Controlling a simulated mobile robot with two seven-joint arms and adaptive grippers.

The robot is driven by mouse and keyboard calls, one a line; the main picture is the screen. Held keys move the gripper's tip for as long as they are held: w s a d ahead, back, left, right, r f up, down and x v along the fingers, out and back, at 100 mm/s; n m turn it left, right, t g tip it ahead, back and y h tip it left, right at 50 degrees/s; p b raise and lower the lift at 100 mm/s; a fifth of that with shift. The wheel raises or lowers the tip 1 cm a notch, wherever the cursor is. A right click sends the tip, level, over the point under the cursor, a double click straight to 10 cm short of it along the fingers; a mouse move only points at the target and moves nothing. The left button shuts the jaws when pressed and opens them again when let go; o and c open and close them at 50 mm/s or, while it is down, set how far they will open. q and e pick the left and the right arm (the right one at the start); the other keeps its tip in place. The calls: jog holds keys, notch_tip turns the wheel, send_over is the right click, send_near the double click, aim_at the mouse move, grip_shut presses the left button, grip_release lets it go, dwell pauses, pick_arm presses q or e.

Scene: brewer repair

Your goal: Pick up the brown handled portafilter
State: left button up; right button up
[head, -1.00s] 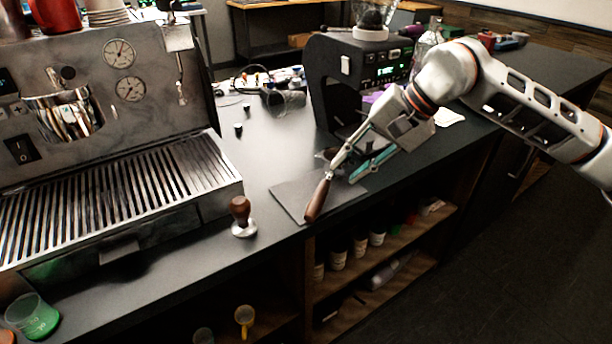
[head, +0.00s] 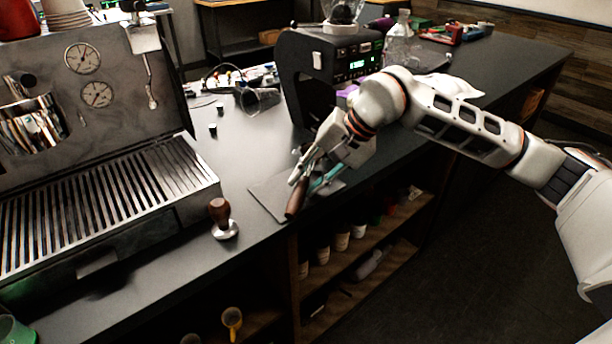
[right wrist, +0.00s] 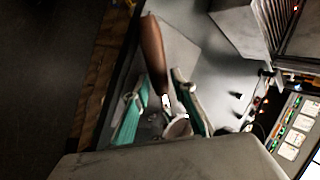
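The portafilter's brown handle (head: 296,198) points toward the counter's front edge, over a dark mat (head: 265,196). My right gripper (head: 309,183) is low over the mat, with its fingers at the portafilter and covering part of it. In the right wrist view, the brown handle (right wrist: 153,50) runs up between the two spread, teal-padded fingers of the right gripper (right wrist: 155,90). A gap shows between the fingers and the handle. The metal head (right wrist: 177,127) is partly hidden near the gripper's base. My left gripper is not in view.
A tamper (head: 221,218) with a brown knob stands left of the mat. The espresso machine (head: 110,195) fills the left side. A black grinder (head: 300,75) stands behind the gripper. Shelves with cups (head: 341,241) lie below the counter edge.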

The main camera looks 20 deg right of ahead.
aim_at(307, 182)
grip_shut()
jog(key=shift+r, duration=0.1)
notch_tip(307, 182, up, 20)
jog(key=p, duration=0.1)
dwell(0.5)
dwell(0.5)
